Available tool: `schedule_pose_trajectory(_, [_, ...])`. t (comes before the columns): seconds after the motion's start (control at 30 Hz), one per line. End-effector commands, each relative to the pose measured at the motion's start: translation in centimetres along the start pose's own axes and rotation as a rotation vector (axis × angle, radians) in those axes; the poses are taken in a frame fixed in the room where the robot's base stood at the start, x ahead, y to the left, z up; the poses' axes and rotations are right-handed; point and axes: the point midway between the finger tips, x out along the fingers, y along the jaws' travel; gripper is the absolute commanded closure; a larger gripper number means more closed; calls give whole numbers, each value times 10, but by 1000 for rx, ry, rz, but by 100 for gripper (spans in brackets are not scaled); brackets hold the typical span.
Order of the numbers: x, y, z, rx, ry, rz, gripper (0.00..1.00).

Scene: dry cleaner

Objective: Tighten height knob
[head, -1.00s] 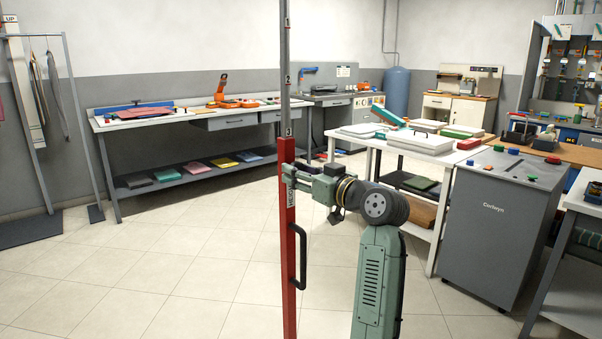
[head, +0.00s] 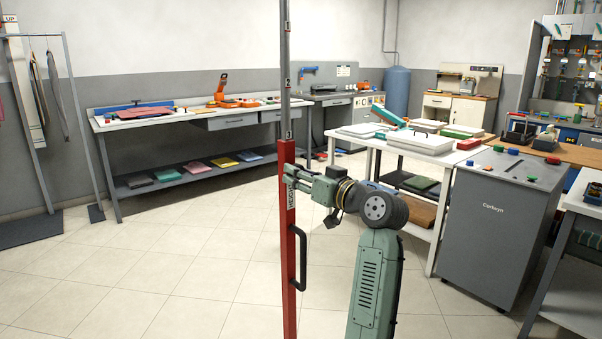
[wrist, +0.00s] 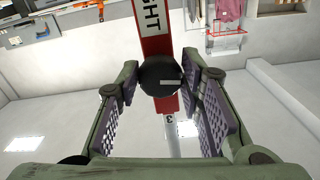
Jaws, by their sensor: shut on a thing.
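The height knob (wrist: 158,76) is round and black with a pale mark on its face. It sits on the front of a red post sleeve (head: 288,265) with a white label. In the wrist view the knob lies between the fingertips of my gripper (wrist: 163,72), which is shut on it from both sides. The red sleeve (wrist: 155,20) runs behind the knob, with part of the label readable. In the head view my gripper (head: 294,179) meets the sleeve just below its top, and the knob is hidden there.
A black handle (head: 302,258) sticks out from the sleeve below my gripper. A grey upright (head: 285,70) rises out of the sleeve. A white table (head: 375,140) and a grey cabinet (head: 495,225) stand to the right.

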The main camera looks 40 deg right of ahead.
Motion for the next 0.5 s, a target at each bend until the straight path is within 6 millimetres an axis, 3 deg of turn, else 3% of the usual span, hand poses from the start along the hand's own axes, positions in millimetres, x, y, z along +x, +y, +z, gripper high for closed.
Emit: schedule_pose_trajectory(0.5, [1, -2, -4, 477, 1, -1, 94])
